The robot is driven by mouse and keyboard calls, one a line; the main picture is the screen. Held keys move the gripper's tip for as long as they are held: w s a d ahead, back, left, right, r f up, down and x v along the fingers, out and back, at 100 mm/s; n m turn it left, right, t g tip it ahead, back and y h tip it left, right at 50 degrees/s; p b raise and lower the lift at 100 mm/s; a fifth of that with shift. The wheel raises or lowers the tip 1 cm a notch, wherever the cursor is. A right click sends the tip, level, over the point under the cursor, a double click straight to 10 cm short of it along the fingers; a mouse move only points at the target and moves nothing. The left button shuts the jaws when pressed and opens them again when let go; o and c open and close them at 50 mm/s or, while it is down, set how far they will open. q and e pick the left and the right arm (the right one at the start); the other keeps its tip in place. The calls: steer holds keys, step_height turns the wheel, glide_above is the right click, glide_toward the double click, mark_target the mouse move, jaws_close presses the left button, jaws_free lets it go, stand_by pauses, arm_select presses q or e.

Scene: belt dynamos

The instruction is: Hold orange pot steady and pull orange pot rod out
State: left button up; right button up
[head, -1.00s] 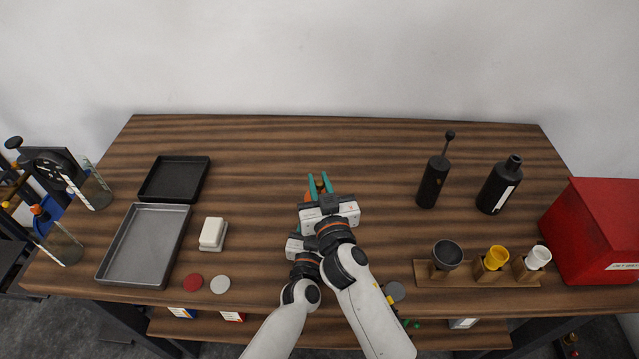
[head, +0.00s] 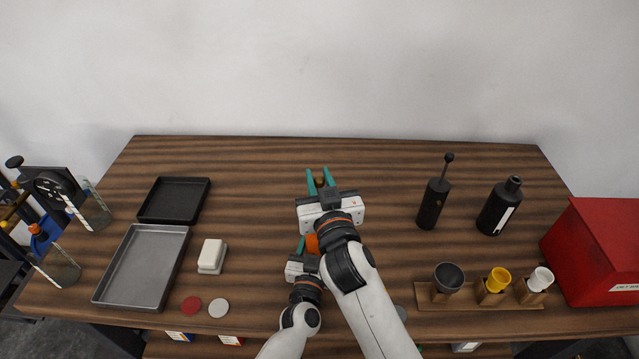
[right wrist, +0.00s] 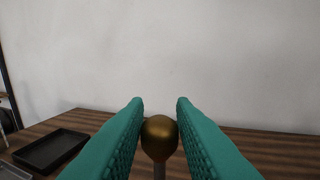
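The orange pot (head: 312,244) shows only as a small patch in the head view, mostly hidden behind my right gripper and arm. My left gripper (head: 303,243) is low beside it, one teal finger against its left side, and appears shut on it; the other finger is hidden. My right gripper (head: 320,179) is above the pot, shut on the brown-gold round knob of the orange pot rod (head: 320,183). In the right wrist view the knob (right wrist: 159,138) sits between both teal fingers, with a grey shaft below it.
On the left are a black tray (head: 174,200), a grey metal tray (head: 185,240) and a white block (head: 211,253). On the right are a black pump cylinder (head: 433,204), a black bottle (head: 498,208), a cup rack (head: 450,304) and a red box (head: 597,250). The back middle table is clear.

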arm_select(q)
steer(key=shift+s+f, duration=0.1)
steer(key=shift+f, duration=0.05)
arm_select(e)
steer(key=shift+o, duration=1.4)
steer(key=shift+s+f, duration=0.1)
steer(key=shift+s, duration=0.05)
steer(key=v, duration=1.1)
steer(key=shift+s+d, duration=0.2)
steer(key=shift+s, duration=0.2)
arm_select(q)
steer(key=o, duration=1.6)
steer(key=shift+o, duration=0.2)
